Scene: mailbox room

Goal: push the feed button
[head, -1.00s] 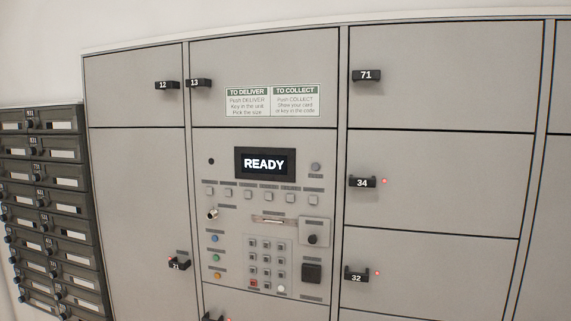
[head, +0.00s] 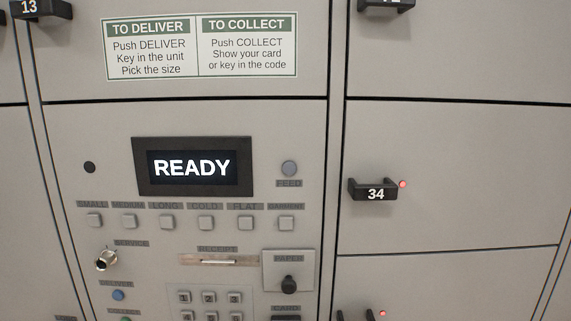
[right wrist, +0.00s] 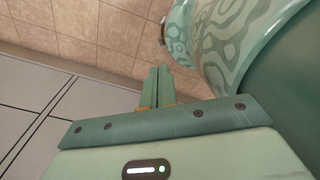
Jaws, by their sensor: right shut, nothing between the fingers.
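The feed button is a round grey button (head: 289,168) on the locker control panel, with a label reading FEED just below it. It sits to the right of the black-framed display (head: 192,167), which reads READY. My right gripper (right wrist: 159,72) shows in the right wrist view with its two green fingers together and nothing between them. Tiled floor lies behind the fingers there, and the gripper is not at the panel. Neither gripper shows in the head view.
A row of square size buttons (head: 206,222) runs below the display. A receipt slot (head: 218,261), a service key lock (head: 106,259) and a dark paper knob (head: 289,285) are lower. The handle of locker 34 (head: 374,190) juts out at right. No arm blocks the panel.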

